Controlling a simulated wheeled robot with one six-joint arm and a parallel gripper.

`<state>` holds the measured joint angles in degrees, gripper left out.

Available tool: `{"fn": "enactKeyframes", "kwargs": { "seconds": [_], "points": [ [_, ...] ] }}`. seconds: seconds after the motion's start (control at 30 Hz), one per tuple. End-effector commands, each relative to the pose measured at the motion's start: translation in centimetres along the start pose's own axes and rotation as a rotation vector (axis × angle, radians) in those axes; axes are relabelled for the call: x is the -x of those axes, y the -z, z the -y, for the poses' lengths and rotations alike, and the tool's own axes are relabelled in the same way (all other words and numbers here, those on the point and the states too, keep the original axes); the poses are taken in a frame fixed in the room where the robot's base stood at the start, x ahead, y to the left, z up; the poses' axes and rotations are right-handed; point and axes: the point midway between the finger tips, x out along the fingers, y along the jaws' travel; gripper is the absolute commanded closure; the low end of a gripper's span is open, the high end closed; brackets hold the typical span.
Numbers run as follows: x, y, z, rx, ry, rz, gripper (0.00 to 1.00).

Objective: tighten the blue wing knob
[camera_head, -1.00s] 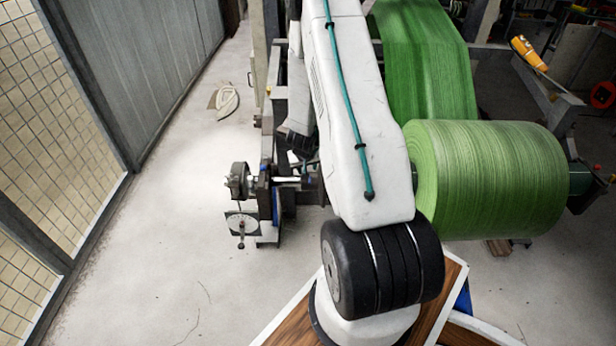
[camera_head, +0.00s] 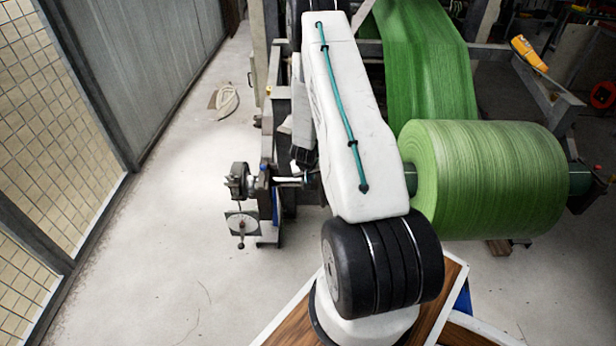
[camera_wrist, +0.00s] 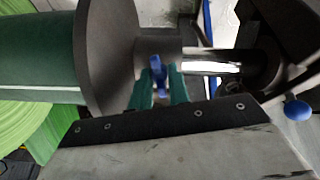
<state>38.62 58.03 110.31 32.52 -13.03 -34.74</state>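In the wrist view the blue wing knob (camera_wrist: 158,76) stands on a dark grey collar (camera_wrist: 152,58) beside a round flange (camera_wrist: 105,55). My gripper (camera_wrist: 160,86) has its two teal fingertips apart, one on each side of the knob's lower part. The knob sits between them; I cannot make out firm contact. The gripper's broad grey body covers the lower part of that view. In the head view my white arm reaches forward over the machine and hides the wing knob.
A shiny shaft (camera_wrist: 212,62) runs right from the collar into a dark housing. A blue ball knob (camera_wrist: 297,109) and a blue lever (camera_wrist: 207,22) are close by. The large green roll (camera_head: 490,178) lies right of my arm. Open floor (camera_head: 165,245) lies left.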

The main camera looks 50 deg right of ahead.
Motion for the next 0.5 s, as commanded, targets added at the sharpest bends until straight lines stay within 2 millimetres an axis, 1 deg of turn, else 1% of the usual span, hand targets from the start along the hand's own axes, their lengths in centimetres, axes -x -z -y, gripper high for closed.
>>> {"fn": "enactKeyframes", "kwargs": {
  "seconds": [0.03, 0.07, 0.27, 0.5],
  "points": [
    [0.01, -0.01, -0.01, 0.0, 0.0, 0.0, 0.97],
    [0.01, -0.01, -0.01, 0.0, 0.0, 0.0, 1.0],
    [0.01, -0.02, -0.05, -0.017, 0.003, 0.0, 1.0],
    [0.02, -0.06, -0.15, -0.132, 0.028, 0.001, 1.0]
  ]
}}
